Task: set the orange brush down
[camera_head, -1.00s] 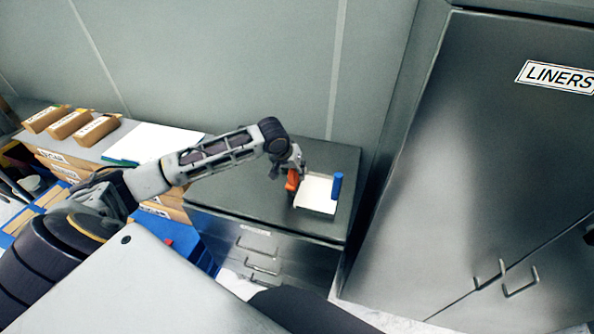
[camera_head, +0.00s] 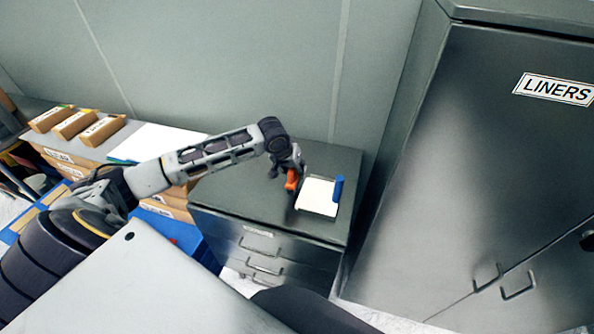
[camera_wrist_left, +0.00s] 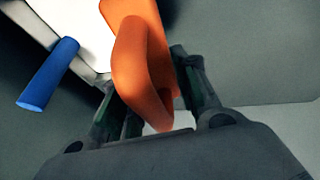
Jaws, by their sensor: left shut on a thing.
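The orange brush (camera_head: 291,180) is in my left gripper (camera_head: 287,172), over the dark cabinet top beside a white tray. In the left wrist view the orange brush (camera_wrist_left: 143,55) is large, between the two fingers of my left gripper (camera_wrist_left: 150,95), which is shut on it. Its lower end and whether it touches the surface cannot be made out. My right gripper is not in view.
The white tray (camera_head: 317,195) lies on the dark drawer cabinet (camera_head: 245,198), with a blue cylinder (camera_head: 338,188) at its right edge. A tall LINERS cabinet (camera_head: 470,160) stands to the right. Brown packages (camera_head: 75,124) and white sheets (camera_head: 158,141) lie on the left counter.

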